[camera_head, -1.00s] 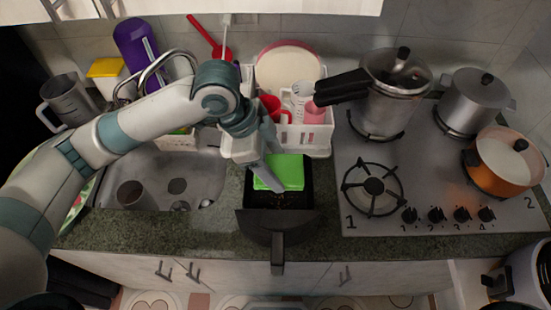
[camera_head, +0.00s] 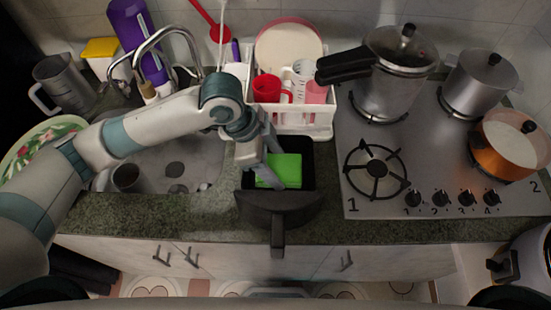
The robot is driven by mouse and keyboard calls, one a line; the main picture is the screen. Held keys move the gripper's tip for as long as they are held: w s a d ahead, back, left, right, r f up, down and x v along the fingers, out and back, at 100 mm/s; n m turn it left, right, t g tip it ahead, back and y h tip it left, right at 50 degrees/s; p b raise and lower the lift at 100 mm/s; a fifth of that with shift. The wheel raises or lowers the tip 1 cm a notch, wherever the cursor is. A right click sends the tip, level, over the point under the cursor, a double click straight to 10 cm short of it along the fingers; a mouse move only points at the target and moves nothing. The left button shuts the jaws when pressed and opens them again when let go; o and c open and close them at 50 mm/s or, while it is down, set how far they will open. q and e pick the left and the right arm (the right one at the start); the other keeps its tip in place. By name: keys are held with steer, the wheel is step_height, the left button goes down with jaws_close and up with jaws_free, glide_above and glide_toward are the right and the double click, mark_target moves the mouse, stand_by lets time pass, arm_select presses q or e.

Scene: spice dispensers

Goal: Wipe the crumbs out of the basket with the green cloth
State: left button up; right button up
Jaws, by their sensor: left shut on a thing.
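The green cloth (camera_head: 287,170) lies inside the black basket (camera_head: 306,184), covering much of its floor. The basket has a dark front and a handle pointing toward me, and stands on the counter between the sink and the stove. My left gripper (camera_head: 270,180) reaches down into the basket from the left and is shut on the cloth's left part. Crumbs cannot be made out at this size; the cloth and gripper hide part of the basket floor. My right gripper is not in view.
A white dish rack (camera_head: 308,122) with a red mug (camera_head: 268,92) and a plate stands right behind the basket. The stove (camera_head: 425,178) with several pots is to the right. The sink (camera_head: 200,160) is to the left. A strip of counter in front is clear.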

mark_target(267, 186)
arm_select(q)
steer(key=shift+f+b, duration=0.5)
steer(key=shift+f, duration=1.6)
steer(key=shift+f, duration=0.6)
steer(key=shift+s, duration=0.15)
steer(key=shift+s+a+r+p, duration=0.1)
steer(key=shift+s+a+p, duration=0.1)
steer(key=shift+s+p, duration=0.25)
steer(key=shift+s+a+r+p, duration=0.1)
steer(key=shift+s+a+p, duration=0.1)
steer(key=shift+s+p, duration=0.15)
steer(key=shift+s+a+f+p, duration=0.15)
steer(key=shift+s+p, duration=0.1)
steer(key=shift+s, duration=0.2)
steer(key=shift+s+a+r+p, duration=0.15)
steer(key=shift+s+p, duration=0.1)
steer(key=shift+s, duration=0.15)
steer(key=shift+w+f, duration=0.1)
steer(key=shift+w, duration=0.05)
